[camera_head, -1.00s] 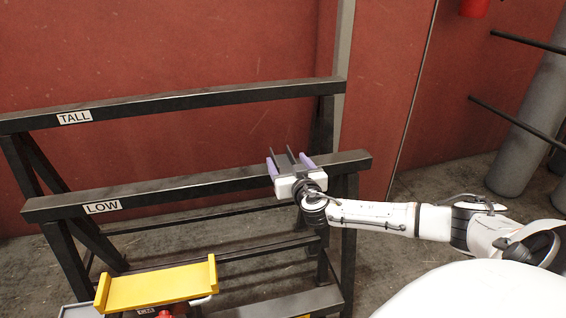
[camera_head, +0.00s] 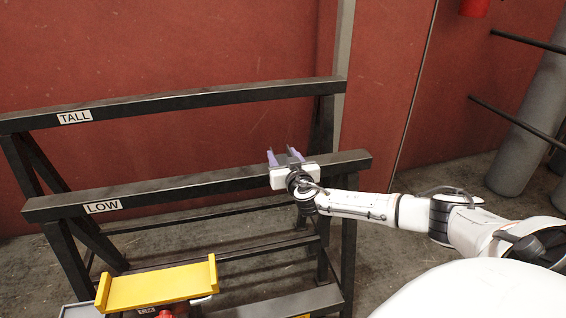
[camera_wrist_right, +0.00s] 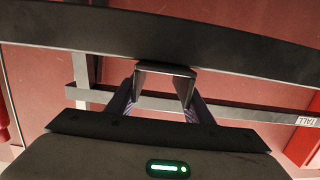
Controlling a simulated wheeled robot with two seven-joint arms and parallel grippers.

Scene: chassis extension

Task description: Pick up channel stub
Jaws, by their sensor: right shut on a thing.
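The channel stub (camera_wrist_right: 165,69) is a dark U-shaped piece in the right wrist view. It sits between the purple fingers of my right gripper (camera_wrist_right: 163,102), which is shut on it. In the head view my right gripper (camera_head: 285,157) is at the right part of the LOW rail (camera_head: 170,195), with its fingers pointing away toward the red wall. The stub is hard to make out there, and I cannot tell whether it touches the rail. My left gripper is not in view.
The TALL rail (camera_head: 200,98) runs behind the LOW rail, before a red wall (camera_head: 150,45). A yellow tray-like piece (camera_head: 155,287) stands low at the front left. Grey cylinders (camera_head: 525,130) stand at the right. Dark bars (camera_head: 525,42) jut out there.

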